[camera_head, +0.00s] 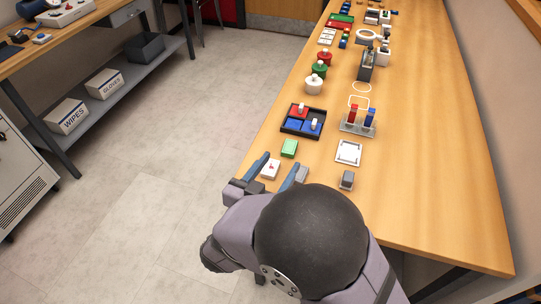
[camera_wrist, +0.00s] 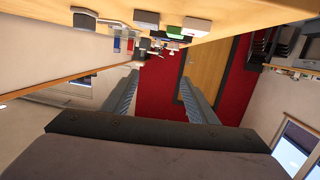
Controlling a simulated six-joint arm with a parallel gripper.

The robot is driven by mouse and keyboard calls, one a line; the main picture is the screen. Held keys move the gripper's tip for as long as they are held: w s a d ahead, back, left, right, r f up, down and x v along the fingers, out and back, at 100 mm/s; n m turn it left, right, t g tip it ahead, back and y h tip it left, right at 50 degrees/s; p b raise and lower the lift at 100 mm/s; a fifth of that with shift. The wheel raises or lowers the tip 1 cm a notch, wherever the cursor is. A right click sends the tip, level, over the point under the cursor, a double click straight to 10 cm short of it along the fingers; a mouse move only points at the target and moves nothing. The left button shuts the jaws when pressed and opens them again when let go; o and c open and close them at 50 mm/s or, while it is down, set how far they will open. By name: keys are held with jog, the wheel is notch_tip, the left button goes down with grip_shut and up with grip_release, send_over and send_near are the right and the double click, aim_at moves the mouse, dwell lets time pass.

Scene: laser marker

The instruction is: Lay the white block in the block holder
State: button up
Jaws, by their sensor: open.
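A small white block (camera_head: 270,170) with a red mark on its top lies near the left edge of the table in the head view. My gripper (camera_head: 283,161) is open and empty, and its two blue-grey fingers appear on either side of this block in that view. The wrist view shows the open fingers (camera_wrist: 158,80) with nothing between them, and the table lies above them. I cannot tell for sure which thing is the block holder; a white square plate with a dark outline (camera_head: 348,153) lies to the right, and a black tray (camera_head: 284,127) holds red and blue pieces farther back.
A green block (camera_head: 289,148) lies just beyond the white block. A grey block (camera_head: 347,180) is at the right. A stand with red and blue upright pieces (camera_head: 358,122) and several knobbed round pieces stand farther back. The table's right side is clear.

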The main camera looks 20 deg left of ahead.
jog(key=w+d+r+m+g+h+p, duration=0.1)
jog(key=w+d+r+h+p, duration=0.15)
jog(key=r+p, duration=0.3)
jog(key=w+d+r+m+g+h+p, duration=0.1)
jog(key=w+d+r+m+p, duration=0.15)
jog(key=r+p, duration=0.3)
jog(key=n+g+y+p, duration=0.1)
jog(key=n+g+y, duration=0.3)
jog(key=g+y, duration=0.15)
send_near(270, 169)
jog(key=shift+w+d+r+g+h, duration=0.15)
jog(key=shift+w+g, duration=0.1)
jog(key=shift+w, duration=0.2)
jog(key=shift+w+r+g+h, duration=0.15)
jog(key=shift+w+r+g, duration=0.05)
jog(key=shift+w, duration=0.25)
jog(key=shift+s+a+f+n, duration=0.15)
jog(key=shift+s+a+n, duration=0.05)
jog(key=shift+a+n, duration=0.1)
jog(key=shift+p+x, duration=0.35)
jog(key=shift+x, duration=3.3)
jog(key=shift+s+a+f, duration=0.1)
jog(key=shift+s+f, duration=0.05)
